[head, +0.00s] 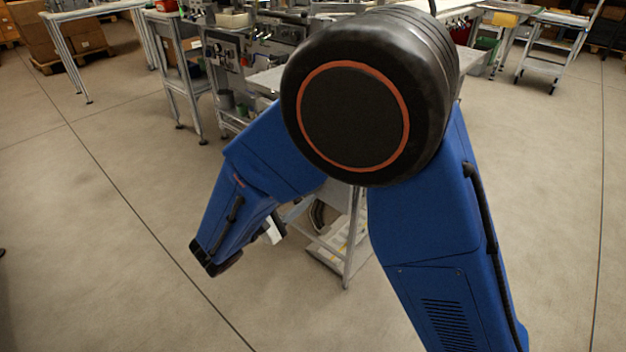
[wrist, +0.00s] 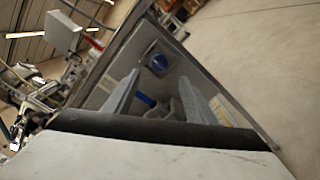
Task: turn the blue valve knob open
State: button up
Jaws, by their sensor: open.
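In the wrist view a round blue knob (wrist: 158,63) sits on a grey surface, beyond the fingertips and near the line between them. It looks like the valve knob; its turn position is too small to tell. A second blue piece (wrist: 146,99), like a short bar beside grey fittings, shows lower down between the fingers. My gripper (wrist: 160,90) has its two grey fingers apart, one at each side of these parts, with nothing held. I see no contact with the knob.
A metal stand (head: 347,235) with a lower shelf is partly hidden behind my arm. A workbench with machine parts (head: 240,60) stands behind, and a cart (head: 545,50) is at the far right. Open floor (head: 100,240) lies left and right. Pale sheets (wrist: 228,110) lie beyond the right finger.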

jog(key=v, duration=0.7)
jog(key=shift+s, duration=0.1)
jog(key=d+r+m+g, duration=0.25)
jog(key=d+g, duration=0.25)
jog(key=d, duration=0.8)
jog(key=d+r+m+g, duration=0.1)
jog(key=d+m+g, duration=0.35)
jog(key=d, duration=0.85)
jog(key=s+d+r+m+y, duration=0.2)
jog(key=s+d+m+y, duration=0.8)
jog(key=s+d, duration=0.4)
jog(key=shift+s+d+r+y, duration=0.35)
jog(key=shift+s+y, duration=0.15)
jog(key=shift+s, duration=0.35)
